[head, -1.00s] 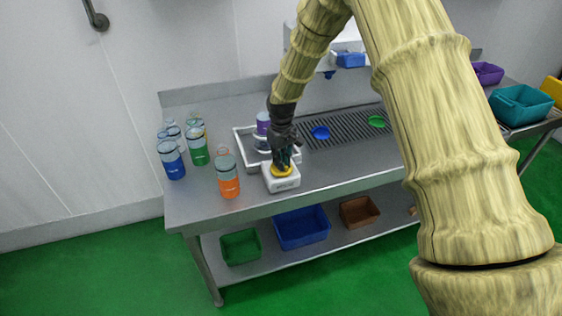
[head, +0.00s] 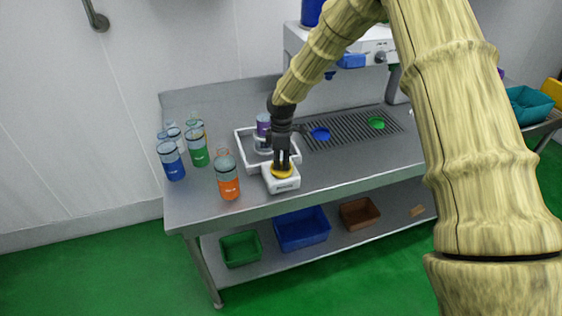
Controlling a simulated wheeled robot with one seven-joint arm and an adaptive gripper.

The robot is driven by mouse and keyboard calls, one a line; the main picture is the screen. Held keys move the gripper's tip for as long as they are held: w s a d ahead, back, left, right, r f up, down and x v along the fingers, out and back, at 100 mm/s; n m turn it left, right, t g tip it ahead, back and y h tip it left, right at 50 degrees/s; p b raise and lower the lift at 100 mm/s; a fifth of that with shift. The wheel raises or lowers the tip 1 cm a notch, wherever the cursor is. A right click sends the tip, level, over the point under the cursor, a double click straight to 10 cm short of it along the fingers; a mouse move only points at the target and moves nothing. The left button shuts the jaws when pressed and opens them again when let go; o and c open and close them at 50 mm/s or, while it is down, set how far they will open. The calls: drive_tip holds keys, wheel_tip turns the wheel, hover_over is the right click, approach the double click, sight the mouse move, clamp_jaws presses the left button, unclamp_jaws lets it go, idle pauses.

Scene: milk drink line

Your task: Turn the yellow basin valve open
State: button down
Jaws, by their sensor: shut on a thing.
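The yellow basin valve (head: 283,172) is a round yellow knob on top of a small white block (head: 284,185) near the front edge of the steel table. My gripper (head: 281,163) points down over it, with its dark fingers shut on the yellow knob. The fingers hide part of the knob, so how far it is turned cannot be told.
A white tray (head: 240,146) with a purple-topped container (head: 263,124) stands just behind. An orange bottle (head: 228,178) is close on the left, with several blue and green bottles beyond. A drain grate (head: 345,133) with blue and green discs lies to the right. Bins sit on the lower shelf.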

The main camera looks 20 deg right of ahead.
drive_tip(key=shift+n, duration=1.9)
drive_tip(key=c, duration=1.5)
unclamp_jaws()
wheel_tip(320, 180, up, 12)
